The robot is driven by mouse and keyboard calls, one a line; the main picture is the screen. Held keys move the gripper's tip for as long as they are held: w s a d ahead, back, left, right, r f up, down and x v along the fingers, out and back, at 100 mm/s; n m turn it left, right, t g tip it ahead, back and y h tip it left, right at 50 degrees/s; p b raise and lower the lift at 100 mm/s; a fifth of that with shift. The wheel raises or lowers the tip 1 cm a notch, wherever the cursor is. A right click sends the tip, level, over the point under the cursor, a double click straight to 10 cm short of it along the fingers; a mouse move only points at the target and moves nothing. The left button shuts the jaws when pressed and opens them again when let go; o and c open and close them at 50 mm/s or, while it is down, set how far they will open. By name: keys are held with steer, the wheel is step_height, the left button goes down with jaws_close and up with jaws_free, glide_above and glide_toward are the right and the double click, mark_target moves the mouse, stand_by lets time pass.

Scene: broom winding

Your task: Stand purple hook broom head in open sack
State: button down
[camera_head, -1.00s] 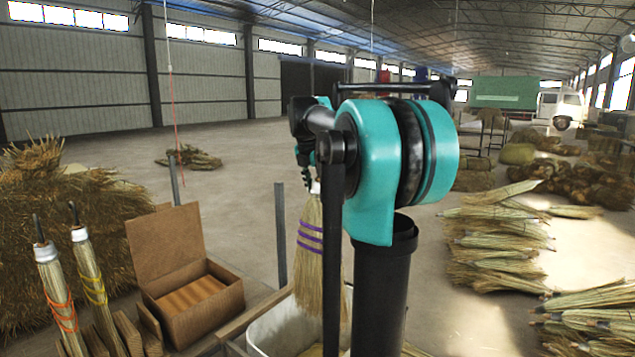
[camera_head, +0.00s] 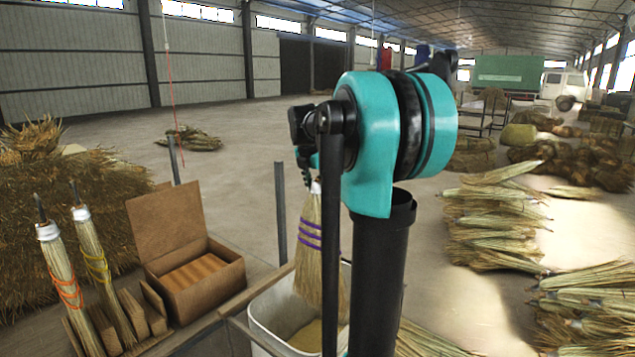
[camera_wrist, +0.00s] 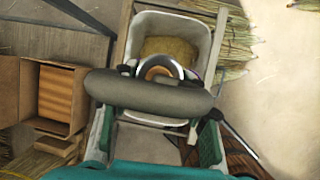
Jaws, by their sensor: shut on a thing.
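The purple-banded broom head (camera_head: 310,232) hangs upright, bristles down, at the open white container (camera_head: 266,325), the only sack-like thing I see. Its lower bristles overlap the container's opening in the head view; I cannot tell whether they touch the bottom. My gripper (camera_head: 318,184) is shut on its top end, partly hidden behind my arm. In the wrist view, a round white-and-orange end (camera_wrist: 160,70), apparently the top of the broom head, sits over the container (camera_wrist: 205,35). Tan material lies inside the container.
Left of the container stands an open brown box (camera_head: 200,285). Farther left, an orange-banded broom head (camera_head: 62,275) and a yellow-banded one (camera_head: 98,270) stand in a wooden rack. A grey post (camera_head: 280,215) rises behind the container. Straw bundles (camera_head: 490,225) lie on the right.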

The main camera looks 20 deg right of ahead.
mark_target(317, 268)
steer(key=shift+f, duration=15.55)
steer(key=c, duration=0.7)
jaws_free()
steer(key=v, duration=1.2)
steer(key=shift+s, duration=0.1)
steer(key=shift+f, duration=0.1)
